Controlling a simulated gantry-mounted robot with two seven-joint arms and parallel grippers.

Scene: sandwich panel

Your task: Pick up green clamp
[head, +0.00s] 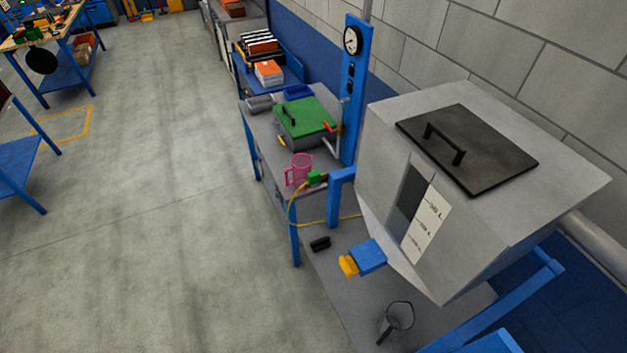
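A small green object (317,178), which looks like the green clamp, is at the near end of the grey bench beside a pink jug (299,170). A thin yellow cord (291,207) runs down from near it. It is too small to make out its jaws, or whether it touches the jug. Neither of my grippers is in view.
A large grey hopper (480,215) with a black-handled lid stands at the right. A green-lidded box (305,123) is on the grey bench (262,128). A clear jug (397,317) and a black object (320,244) are lower down. The floor (150,220) at left is open.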

